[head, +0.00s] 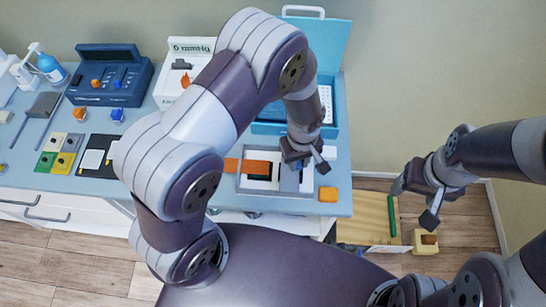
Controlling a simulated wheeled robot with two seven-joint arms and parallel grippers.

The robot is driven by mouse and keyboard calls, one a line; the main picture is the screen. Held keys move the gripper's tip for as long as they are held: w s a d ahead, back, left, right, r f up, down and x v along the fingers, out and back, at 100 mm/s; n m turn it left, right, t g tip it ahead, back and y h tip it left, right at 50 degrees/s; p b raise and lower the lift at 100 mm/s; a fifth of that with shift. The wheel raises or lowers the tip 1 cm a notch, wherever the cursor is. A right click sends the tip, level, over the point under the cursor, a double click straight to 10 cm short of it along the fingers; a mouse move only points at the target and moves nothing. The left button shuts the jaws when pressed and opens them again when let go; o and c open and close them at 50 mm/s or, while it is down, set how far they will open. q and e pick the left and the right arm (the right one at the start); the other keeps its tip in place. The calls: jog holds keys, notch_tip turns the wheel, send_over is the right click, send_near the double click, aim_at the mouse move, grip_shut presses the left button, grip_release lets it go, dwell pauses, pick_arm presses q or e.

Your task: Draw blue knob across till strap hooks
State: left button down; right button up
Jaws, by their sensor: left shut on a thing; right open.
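A shallow grey frame (228,180) lies on the bench's right part, with an orange strap (262,168) across a white and black panel inside it. My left gripper (302,160) reaches down over the frame's right end, just right of the strap. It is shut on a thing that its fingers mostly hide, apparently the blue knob. I cannot see whether the strap is hooked. My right gripper (424,197) is open and empty, in the air to the right of the bench.
An orange block (328,194) sits by the frame's right front corner. Behind are an open teal case (329,115), a white mmHg box (179,72) and a dark blue box (112,84). A wooden stand (367,220) is below my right gripper.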

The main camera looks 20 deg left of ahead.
pick_arm(q)
jog(key=d, duration=0.3)
jog(key=shift+w+d, duration=0.1)
jog(key=shift+w, duration=0.3)
jog(key=shift+d, duration=0.15)
jog(key=c, duration=1)
grip_release()
jog(key=shift+o, duration=0.3)
jog(key=shift+d, duration=0.15)
jog(key=shift+r, duration=0.15)
